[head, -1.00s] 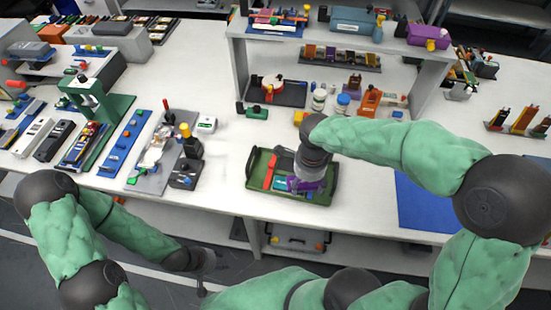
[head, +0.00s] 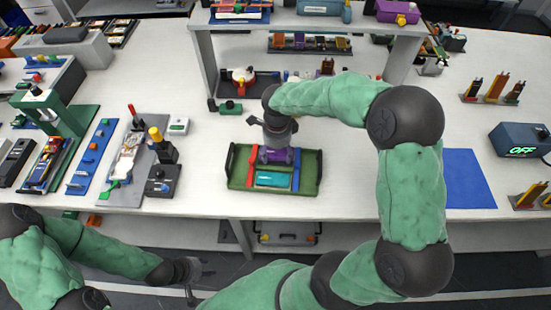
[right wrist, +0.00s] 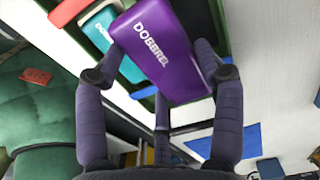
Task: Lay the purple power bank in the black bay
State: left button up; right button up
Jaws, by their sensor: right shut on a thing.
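The purple power bank (head: 278,156), marked DOBBREL in the right wrist view (right wrist: 160,50), is held by my right gripper (head: 279,148). The gripper's fingers are shut around its sides. It shows over the green tray (head: 310,186), apparently raised above it; the exact gap is unclear. A teal power bank (head: 273,180) lies in the tray. A dark slab-like holder (head: 15,160) stands at the far left of the table; I cannot tell whether it is the black bay. My left gripper (head: 194,280) hangs low in front of the table, away from the objects; its finger opening is unclear.
Red (head: 253,167) and blue (head: 296,170) strips line the tray. A grey fixture board (head: 132,165) and a blue rail (head: 92,158) are to its left. A white shelf (head: 203,58) stands behind. A blue mat (head: 468,178) lies right, with clear table before it.

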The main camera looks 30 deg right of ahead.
aim_at(276, 152)
jog(key=shift+w+d+f+b, duration=0.2)
jog(key=shift+w+f, duration=0.3)
jog(key=shift+f, duration=0.1)
jog(key=shift+w+d+f+b, duration=0.15)
jog(key=shift+w+f, duration=0.35)
jog(key=shift+f, duration=0.1)
jog(key=f+b, duration=0.1)
jog(key=f, duration=0.2)
jog(key=shift+w+d+f+b, duration=0.1)
jog(key=shift+w+f+b, duration=0.1)
jog(key=shift+b, duration=0.1)
jog(key=shift+f, duration=0.15)
jog(key=shift+s, duration=0.15)
